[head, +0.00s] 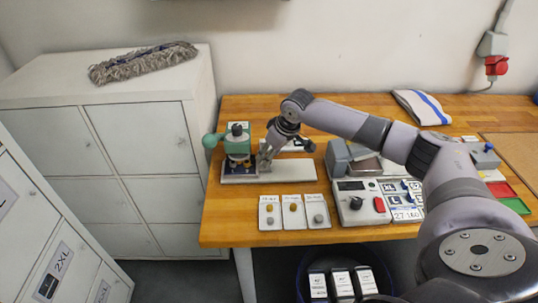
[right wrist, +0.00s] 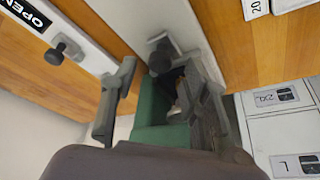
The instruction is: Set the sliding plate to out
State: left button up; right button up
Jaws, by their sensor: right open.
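The sliding plate appears to be the long pale plate (head: 290,170) along the front of the green press (head: 238,143) on the wooden bench. In the right wrist view, a dark knob (right wrist: 160,56) stands on a pale strip (right wrist: 190,28). My right gripper (head: 264,159) is low beside the press, at its right. In the right wrist view its open fingers (right wrist: 158,68) are on either side of the knob; whether they touch it I cannot tell. The press's green body (right wrist: 155,125) is partly hidden behind the fingers. My left gripper is not in view.
A white panel (right wrist: 88,45) marked OPEN carries another dark knob. A control box (head: 352,187) stands to the right. White lockers (head: 145,140) stand left of the bench.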

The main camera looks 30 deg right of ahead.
jog(key=shift+x, duration=1.2)
grip_shut()
